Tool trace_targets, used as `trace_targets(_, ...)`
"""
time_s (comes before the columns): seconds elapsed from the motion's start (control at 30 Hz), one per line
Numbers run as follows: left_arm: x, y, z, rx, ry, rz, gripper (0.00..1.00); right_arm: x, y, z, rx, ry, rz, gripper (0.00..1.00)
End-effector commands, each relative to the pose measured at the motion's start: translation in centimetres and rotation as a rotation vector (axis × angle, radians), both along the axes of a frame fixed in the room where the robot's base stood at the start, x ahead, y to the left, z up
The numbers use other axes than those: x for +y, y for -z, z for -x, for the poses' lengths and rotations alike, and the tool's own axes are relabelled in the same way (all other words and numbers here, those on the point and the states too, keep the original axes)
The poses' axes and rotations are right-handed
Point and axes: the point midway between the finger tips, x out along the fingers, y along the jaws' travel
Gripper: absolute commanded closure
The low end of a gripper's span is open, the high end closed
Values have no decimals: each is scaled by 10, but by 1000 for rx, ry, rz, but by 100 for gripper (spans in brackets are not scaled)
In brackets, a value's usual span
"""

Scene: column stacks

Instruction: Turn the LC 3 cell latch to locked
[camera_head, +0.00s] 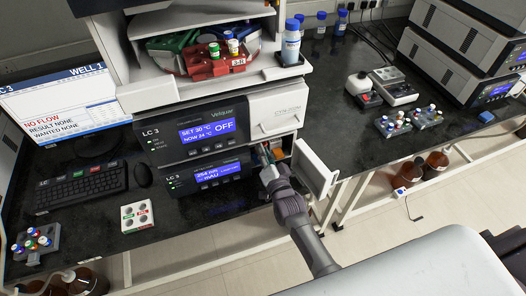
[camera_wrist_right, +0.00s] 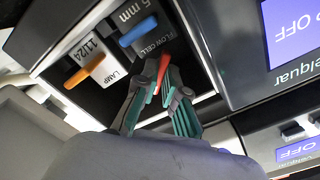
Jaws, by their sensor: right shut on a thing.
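The LC 3 stack (camera_head: 190,140) stands at the middle of the bench, with its lower unit's bay open. My right gripper (camera_head: 266,168) reaches into that bay from the front. In the right wrist view my right gripper (camera_wrist_right: 160,90) has its teal-padded fingers closed around a small red lever (camera_wrist_right: 163,68), which looks like the cell latch. The lever sits just beside the "FLOW CELL" label (camera_wrist_right: 157,40) and a blue handle (camera_wrist_right: 138,33). The fingers hide much of the lever, so I cannot tell its exact angle. My left gripper is not in view.
An open white door (camera_head: 316,168) hangs just right of my right gripper. An orange handle (camera_wrist_right: 77,79) by the "LAMP" label lies near the flow cell. A monitor (camera_head: 65,100) and keyboard (camera_head: 82,187) stand at left. The bench between the stacks has some free room.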

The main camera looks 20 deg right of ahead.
Motion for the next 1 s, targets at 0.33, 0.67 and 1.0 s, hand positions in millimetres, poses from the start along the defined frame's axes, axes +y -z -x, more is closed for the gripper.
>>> trace_targets(0.33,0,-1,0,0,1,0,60,0,1,1,-8,0,330,100)
trace_targets(0.67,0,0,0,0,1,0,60,0,2,1,-18,0,619,100)
trace_targets(1.0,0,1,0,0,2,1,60,0,2,1,-25,-2,811,100)
